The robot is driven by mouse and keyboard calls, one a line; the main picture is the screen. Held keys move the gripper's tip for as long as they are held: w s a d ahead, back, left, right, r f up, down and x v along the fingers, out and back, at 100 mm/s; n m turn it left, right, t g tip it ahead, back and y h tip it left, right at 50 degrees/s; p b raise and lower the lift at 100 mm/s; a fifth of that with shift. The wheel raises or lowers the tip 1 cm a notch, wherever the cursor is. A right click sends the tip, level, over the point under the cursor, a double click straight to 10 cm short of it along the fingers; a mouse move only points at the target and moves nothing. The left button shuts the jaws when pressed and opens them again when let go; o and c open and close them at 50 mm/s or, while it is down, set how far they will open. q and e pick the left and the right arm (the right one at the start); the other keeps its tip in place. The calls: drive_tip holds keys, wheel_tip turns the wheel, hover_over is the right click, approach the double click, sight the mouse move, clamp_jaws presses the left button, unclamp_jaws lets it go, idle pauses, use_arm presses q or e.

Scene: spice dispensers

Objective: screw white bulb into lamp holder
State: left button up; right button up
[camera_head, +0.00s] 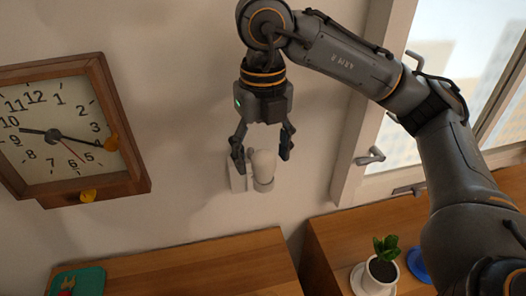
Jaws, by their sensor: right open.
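A white lamp holder (264,185) is fixed to the wall by a white plate, below the middle of the view. A rounded white part, which looks like the white bulb (263,160), stands upright on top of it. I cannot tell whether it is seated in the holder. My right gripper (263,163) comes from above, pointing down. Its fingers are open and spread on either side of the white part, with a visible gap at least on the right. My left gripper is not in view.
A wooden wall clock (68,130) with yellow knobs hangs at the left. A window (450,95) with a handle is at the right. Wooden cabinet tops (200,268) lie below, with a potted plant (382,268), a blue object (418,262) and a green item (90,280).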

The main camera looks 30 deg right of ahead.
wheel_tip(320, 180, up, 12)
idle(0.7)
